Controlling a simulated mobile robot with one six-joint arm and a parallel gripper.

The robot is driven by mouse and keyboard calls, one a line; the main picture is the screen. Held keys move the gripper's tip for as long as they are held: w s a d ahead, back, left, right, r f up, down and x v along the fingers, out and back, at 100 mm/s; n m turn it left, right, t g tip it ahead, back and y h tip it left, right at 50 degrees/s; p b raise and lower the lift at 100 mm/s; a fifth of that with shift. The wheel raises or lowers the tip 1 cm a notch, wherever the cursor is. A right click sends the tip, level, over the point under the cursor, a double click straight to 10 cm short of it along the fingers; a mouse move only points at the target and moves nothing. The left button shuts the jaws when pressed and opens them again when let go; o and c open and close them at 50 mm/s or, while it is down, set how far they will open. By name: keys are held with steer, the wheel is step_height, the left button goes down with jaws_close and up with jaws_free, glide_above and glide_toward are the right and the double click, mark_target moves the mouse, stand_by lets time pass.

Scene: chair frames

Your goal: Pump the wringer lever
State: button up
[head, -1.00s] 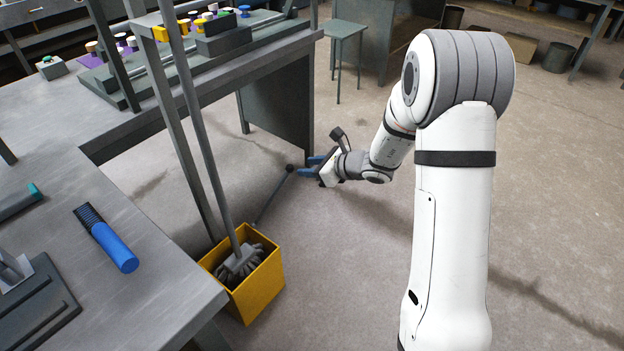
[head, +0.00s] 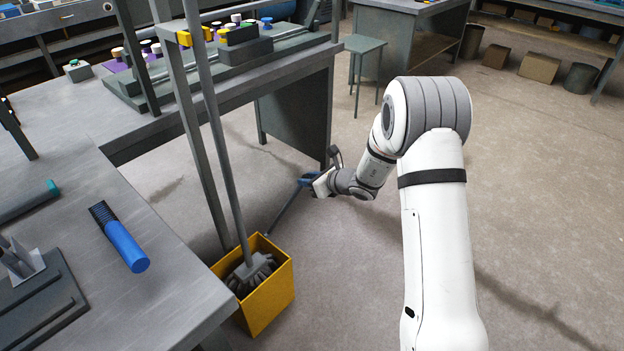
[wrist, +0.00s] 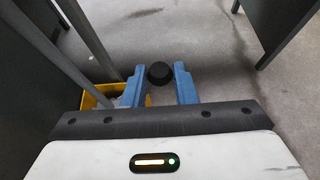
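The yellow wringer bucket (head: 268,303) stands on the floor beside the bench, with a grey mop head (head: 250,270) in it. The lever (head: 284,212) slants up and right from the bucket toward my gripper (head: 308,181). In the wrist view, the lever's round black knob (wrist: 160,74) lies between the blue fingertips of my gripper (wrist: 160,80). The fingers are apart, with narrow gaps seeming to show beside the knob. The lever's shaft is hidden below the knob there. Part of the yellow bucket (wrist: 92,98) shows behind the left finger.
The mop handle (head: 222,150) and a grey bench post (head: 180,110) rise left of the lever. A blue-handled brush (head: 122,243) lies on the near bench (head: 165,290). A stool (head: 366,50) stands farther back. The floor to the right is open.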

steer(key=shift+c, duration=0.9)
steer(key=s+d+f+b, duration=0.7)
steer(key=d+f+b, duration=0.1)
steer(key=d, duration=0.1)
steer(key=shift+d+b, duration=0.15)
steer(key=shift+b, duration=0.15)
steer(key=shift+w, duration=0.1)
steer(key=w+a+r+p, duration=0.4)
steer(key=w+a+r, duration=0.3)
steer(key=a+r, duration=0.1)
steer(key=shift+w+a+p, duration=0.15)
steer(key=shift+a+p, duration=0.2)
steer(key=shift+a, duration=0.25)
steer(key=shift+r, duration=0.1)
